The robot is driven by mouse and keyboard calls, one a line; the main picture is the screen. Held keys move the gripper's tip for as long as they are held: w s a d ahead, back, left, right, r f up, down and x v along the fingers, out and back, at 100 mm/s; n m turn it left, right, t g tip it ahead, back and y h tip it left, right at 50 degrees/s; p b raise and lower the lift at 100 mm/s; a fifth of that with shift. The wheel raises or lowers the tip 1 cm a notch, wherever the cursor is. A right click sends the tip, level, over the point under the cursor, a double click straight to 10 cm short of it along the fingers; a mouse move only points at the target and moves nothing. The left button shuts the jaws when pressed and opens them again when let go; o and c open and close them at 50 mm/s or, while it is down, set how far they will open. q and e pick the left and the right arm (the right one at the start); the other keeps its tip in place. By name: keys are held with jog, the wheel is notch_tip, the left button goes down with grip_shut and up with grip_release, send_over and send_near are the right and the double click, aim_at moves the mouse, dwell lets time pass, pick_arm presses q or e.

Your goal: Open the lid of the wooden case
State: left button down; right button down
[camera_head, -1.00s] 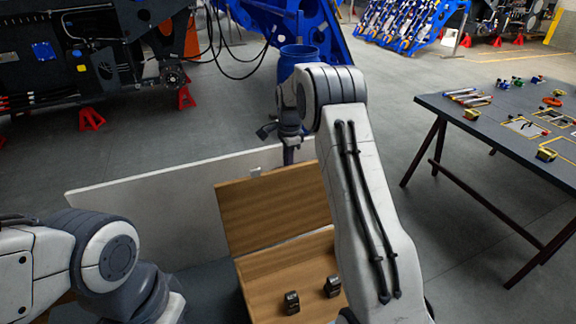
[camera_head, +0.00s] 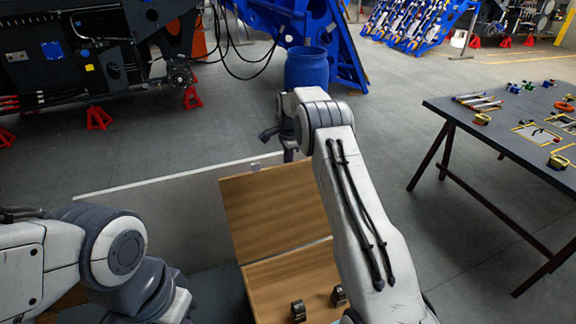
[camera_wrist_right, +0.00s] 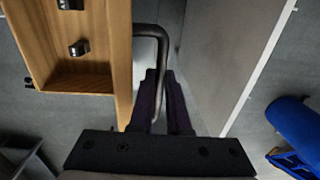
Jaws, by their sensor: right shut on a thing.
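The wooden case (camera_head: 290,275) is at the lower middle of the head view, with its lid (camera_head: 270,205) raised and standing up from the back edge. In the right wrist view the open case (camera_wrist_right: 60,78) is at the left and the lid (camera_wrist_right: 121,60) shows nearly edge-on. A dark bent handle (camera_wrist_right: 162,45) is on the lid's outer side. My right gripper (camera_wrist_right: 165,80) is shut on this handle. My left gripper is out of view.
A pale panel (camera_head: 165,215) stands behind the lid, close to my right gripper in the wrist view. A blue barrel (camera_head: 306,70) stands farther back. A dark table (camera_head: 480,115) with small items is at the right. Two small dark latches (camera_head: 298,311) are on the case.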

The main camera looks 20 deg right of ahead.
jog(key=c, duration=1.1)
grip_release()
jog(key=shift+w, duration=0.2)
jog(key=shift+o, duration=1.1)
jog(key=shift+w+f, duration=0.1)
jog(key=shift+r+b, duration=0.35)
jog(key=shift+r, duration=0.15)
notch_tip(320, 180, up, 10)
jog(key=b, duration=0.2)
jog(key=shift+s+f+b, duration=0.2)
jog(key=shift+s+b, duration=0.1)
jog(key=shift+s, duration=0.15)
jog(key=shift+a, duration=0.1)
